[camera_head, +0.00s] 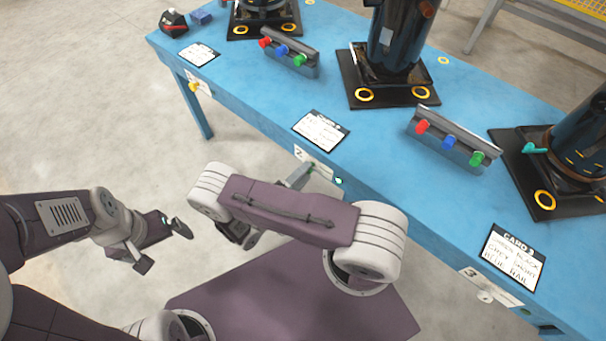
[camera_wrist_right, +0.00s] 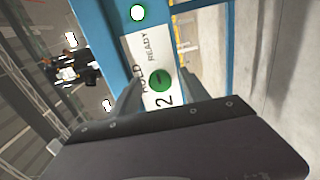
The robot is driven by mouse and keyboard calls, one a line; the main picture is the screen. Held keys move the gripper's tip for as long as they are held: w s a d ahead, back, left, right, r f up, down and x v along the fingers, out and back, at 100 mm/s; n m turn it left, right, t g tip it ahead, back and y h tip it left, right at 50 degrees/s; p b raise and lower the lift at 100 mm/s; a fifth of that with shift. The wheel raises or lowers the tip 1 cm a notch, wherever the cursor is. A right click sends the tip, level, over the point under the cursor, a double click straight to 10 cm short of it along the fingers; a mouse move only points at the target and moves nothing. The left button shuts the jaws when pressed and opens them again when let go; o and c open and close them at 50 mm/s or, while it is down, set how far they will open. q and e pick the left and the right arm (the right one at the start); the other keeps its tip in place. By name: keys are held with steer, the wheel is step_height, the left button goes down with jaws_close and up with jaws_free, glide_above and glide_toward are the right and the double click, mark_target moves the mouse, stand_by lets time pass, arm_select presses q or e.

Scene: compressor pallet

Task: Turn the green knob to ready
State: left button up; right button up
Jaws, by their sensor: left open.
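The green knob (camera_wrist_right: 160,80) sits on a white plate (camera_wrist_right: 148,52) marked HOLD, READY and 2 on the blue table's side. A short dark mark shows on its face; I cannot tell which word it points at. My right gripper (camera_wrist_right: 160,82) is open, with one finger on each side of the knob and white plate visible between. In the head view my right gripper (camera_head: 298,177) is at the table's front edge by plate 2 (camera_head: 318,166), hiding the knob. My left gripper (camera_head: 162,245) is open and empty, low on the left, away from the table.
The blue table (camera_head: 385,190) carries dark compressors (camera_head: 398,45), racks with red, blue and green knobs (camera_head: 450,140), and cards (camera_head: 320,131). Plate 3 (camera_head: 490,290) is farther right along the edge. A lit indicator (camera_wrist_right: 138,13) is near plate 2. Floor at left is clear.

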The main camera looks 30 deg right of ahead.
steer(key=v, duration=0.9)
